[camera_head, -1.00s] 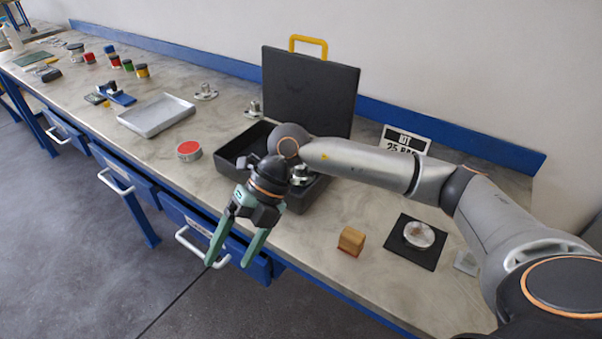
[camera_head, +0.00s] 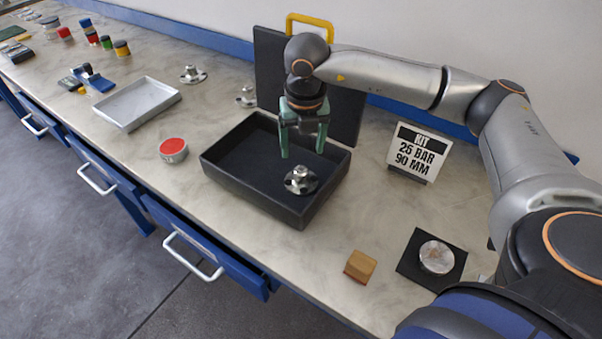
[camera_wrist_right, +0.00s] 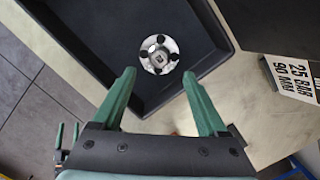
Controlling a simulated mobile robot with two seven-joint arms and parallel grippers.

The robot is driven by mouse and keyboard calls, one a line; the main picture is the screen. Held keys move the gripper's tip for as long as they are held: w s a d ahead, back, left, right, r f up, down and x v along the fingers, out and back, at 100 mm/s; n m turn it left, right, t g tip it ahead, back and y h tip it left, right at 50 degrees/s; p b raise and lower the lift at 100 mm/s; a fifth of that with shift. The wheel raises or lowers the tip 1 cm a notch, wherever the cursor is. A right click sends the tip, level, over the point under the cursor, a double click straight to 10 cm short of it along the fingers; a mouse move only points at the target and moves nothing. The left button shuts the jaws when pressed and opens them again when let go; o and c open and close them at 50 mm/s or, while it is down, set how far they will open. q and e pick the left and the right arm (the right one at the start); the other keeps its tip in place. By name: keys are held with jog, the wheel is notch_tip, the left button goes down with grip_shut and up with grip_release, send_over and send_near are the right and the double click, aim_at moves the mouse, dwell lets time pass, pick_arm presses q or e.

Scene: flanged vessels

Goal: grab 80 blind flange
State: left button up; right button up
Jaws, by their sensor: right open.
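A metal flange (camera_head: 301,180) with a raised hub lies in the open black case (camera_head: 228,183). It also shows in the wrist view (camera_wrist_right: 158,55), with several dark bolt heads around a square centre. I cannot read a size on it. My right gripper (camera_head: 302,153) points down over the case, open and empty. In the wrist view its fingertips (camera_wrist_right: 158,75) are apart, with the flange just beyond and between them. Two similar metal flanges stand farther back, one by the tray (camera_head: 193,75) and one by the lid (camera_head: 247,97). Small green prongs (camera_wrist_right: 67,136), perhaps my left gripper, show in the wrist view.
The case lid (camera_head: 270,62) stands upright behind. A sign (camera_head: 418,152) reads "KIT 25 BAR 90 MM". A wooden block (camera_head: 360,266) and a metal disc (camera_head: 436,257) on a black mat lie right. A red-topped tin (camera_head: 173,150) and grey tray (camera_head: 137,103) lie left.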

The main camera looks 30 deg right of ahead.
aim_at(301, 169)
jog(key=f, duration=0.3)
jog(key=f+p, duration=0.1)
jog(key=f, duration=0.2)
jog(key=w+f, duration=0.1)
jog(key=f, duration=0.2)
jog(key=shift+d+f, duration=0.15)
jog(key=shift+d, duration=0.1)
jog(key=shift+c, duration=0.2)
jog(key=shift+w, duration=0.1)
grip_shut()
dwell(0.8)
